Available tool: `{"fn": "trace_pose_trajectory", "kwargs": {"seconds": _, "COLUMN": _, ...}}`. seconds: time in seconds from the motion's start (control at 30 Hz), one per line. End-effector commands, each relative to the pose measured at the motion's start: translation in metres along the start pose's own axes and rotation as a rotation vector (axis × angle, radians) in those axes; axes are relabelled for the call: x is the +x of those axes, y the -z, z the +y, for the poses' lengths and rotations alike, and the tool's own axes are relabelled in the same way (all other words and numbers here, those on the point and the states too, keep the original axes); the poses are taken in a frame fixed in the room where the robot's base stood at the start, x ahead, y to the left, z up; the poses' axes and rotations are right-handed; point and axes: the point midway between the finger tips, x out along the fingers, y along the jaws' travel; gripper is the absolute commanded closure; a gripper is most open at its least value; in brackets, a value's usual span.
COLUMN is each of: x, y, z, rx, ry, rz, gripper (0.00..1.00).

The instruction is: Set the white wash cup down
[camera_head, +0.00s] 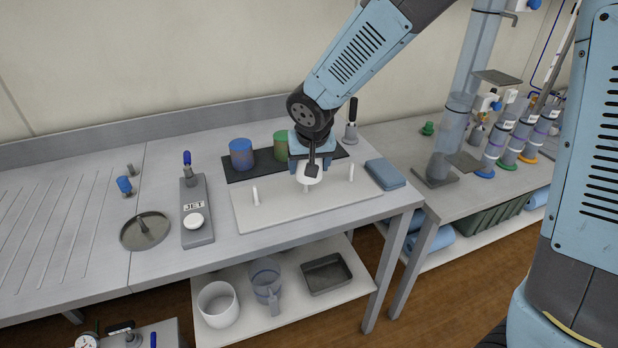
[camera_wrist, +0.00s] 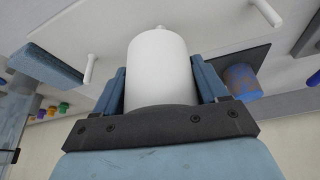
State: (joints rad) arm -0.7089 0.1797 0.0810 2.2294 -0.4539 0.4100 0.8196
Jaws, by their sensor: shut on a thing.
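The white wash cup (camera_head: 302,173) is held in my gripper (camera_head: 312,160), over the middle of a pale board with pegs (camera_head: 275,212). In the wrist view the cup (camera_wrist: 160,70) sits between both fingers of my gripper (camera_wrist: 162,88), which press on its sides. A white peg (camera_head: 306,188) shows just below the cup; I cannot tell whether the cup is around it or above it. Two bare white pegs stand to the left (camera_head: 255,196) and right (camera_head: 350,172). Part of the cup is hidden by my gripper.
A blue cup (camera_head: 241,154) and a green cup (camera_head: 281,146) stand on a dark mat (camera_head: 240,174) behind the board. A folded blue cloth (camera_head: 385,174) lies at its right. The jet rinser (camera_head: 196,206) and a round drain (camera_head: 145,231) are to the left.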

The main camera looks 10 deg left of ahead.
Motion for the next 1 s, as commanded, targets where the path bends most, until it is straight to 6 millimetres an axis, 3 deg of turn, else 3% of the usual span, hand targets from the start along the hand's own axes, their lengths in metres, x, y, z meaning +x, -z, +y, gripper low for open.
{"fn": "trace_pose_trajectory", "kwargs": {"seconds": 0.13, "x": 0.021, "y": 0.005, "z": -0.002, "rx": -0.001, "ry": -0.001, "rz": -0.002, "gripper": 0.76}}
{"fn": "trace_pose_trajectory", "kwargs": {"seconds": 0.47, "x": 0.038, "y": 0.011, "z": -0.004, "rx": 0.0, "ry": -0.001, "rz": -0.001, "gripper": 0.76}}
{"fn": "trace_pose_trajectory", "kwargs": {"seconds": 0.7, "x": 0.065, "y": -0.001, "z": -0.004, "rx": -0.001, "ry": -0.001, "rz": -0.002, "gripper": 0.76}}
{"fn": "trace_pose_trajectory", "kwargs": {"seconds": 1.0, "x": 0.066, "y": -0.001, "z": -0.004, "rx": 0.001, "ry": -0.001, "rz": 0.0, "gripper": 0.76}}
